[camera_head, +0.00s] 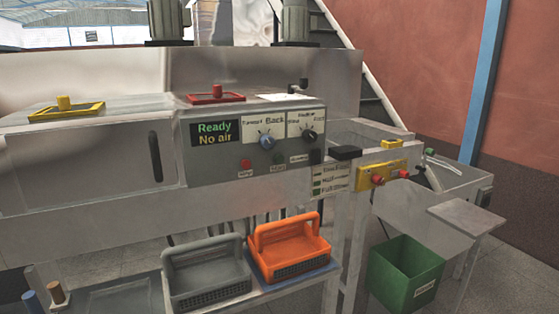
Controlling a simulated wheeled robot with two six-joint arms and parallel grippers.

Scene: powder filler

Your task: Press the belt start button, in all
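The grey control panel (222,165) is on the front of the machine. Its display (214,133) reads "Ready" and "No air". Low on the panel are a red button (245,164) and a dark green button (278,158). The labels at these buttons are too small to read surely, so I cannot tell which one is the belt start. Above them are a blue knob (267,141) under "Back" and a black knob (309,135) on a speed scale. Neither of my grippers is in view.
A grey basket (206,288) and an orange basket (290,246) stand on a low shelf. A green bin (400,280) is at lower right. The space before the panel is clear.

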